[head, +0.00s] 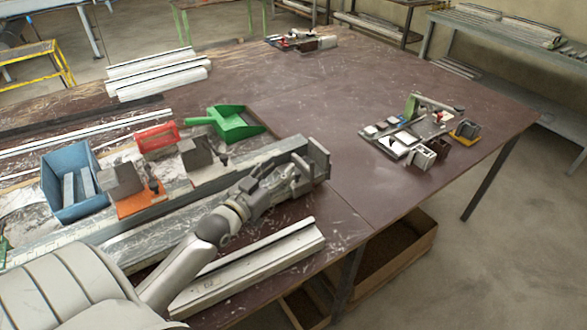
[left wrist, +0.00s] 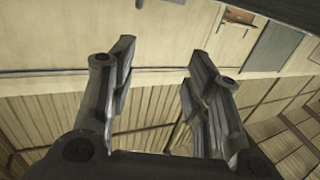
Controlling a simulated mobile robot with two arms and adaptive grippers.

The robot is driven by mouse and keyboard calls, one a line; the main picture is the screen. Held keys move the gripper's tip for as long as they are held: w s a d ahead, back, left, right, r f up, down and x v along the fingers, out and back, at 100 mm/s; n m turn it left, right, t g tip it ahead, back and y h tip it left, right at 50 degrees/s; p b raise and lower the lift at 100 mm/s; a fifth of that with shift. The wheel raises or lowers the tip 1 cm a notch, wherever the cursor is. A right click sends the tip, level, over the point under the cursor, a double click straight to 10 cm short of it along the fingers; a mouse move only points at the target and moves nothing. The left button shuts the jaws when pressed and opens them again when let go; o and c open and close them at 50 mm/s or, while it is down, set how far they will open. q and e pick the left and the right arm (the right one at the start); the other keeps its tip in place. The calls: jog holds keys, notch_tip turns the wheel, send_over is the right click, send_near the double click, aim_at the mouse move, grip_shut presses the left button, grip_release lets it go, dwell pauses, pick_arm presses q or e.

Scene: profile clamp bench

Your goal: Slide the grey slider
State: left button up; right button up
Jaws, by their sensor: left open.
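A long grey metal rail (head: 150,223) runs across the bench, with a grey block (head: 120,179) near an orange plate (head: 140,203) and a second grey block (head: 195,153) farther right. A grey upright end piece (head: 317,159) stands at the rail's right end. I cannot tell for sure which of these is the grey slider. My left gripper (head: 294,176) is by the rail's right end, overlapping it in the head view. In the left wrist view the left gripper (left wrist: 160,85) is open, with nothing between its fingers. My right gripper is not in view.
A blue bin (head: 52,203), a red holder (head: 156,137) and a green dustpan (head: 235,124) lie along the rail's far side. A white profile (head: 265,262) lies in front. A fixture cluster (head: 405,140) stands at right. The brown tabletop (head: 350,85) is clear between.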

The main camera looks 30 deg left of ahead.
aim_at(293, 185)
pick_arm(q)
notch_tip(293, 185, down, 7)
jog(key=s, duration=0.1)
jog(key=w, duration=0.4)
jog(key=w+p, duration=0.1)
jog(key=w, duration=0.1)
jog(key=shift+w+d+r, duration=0.2)
jog(key=shift+w+d, duration=0.1)
jog(key=shift+w, duration=0.4)
jog(key=shift+w+a, duration=0.1)
jog(key=shift+w, duration=0.2)
jog(key=c, duration=1)
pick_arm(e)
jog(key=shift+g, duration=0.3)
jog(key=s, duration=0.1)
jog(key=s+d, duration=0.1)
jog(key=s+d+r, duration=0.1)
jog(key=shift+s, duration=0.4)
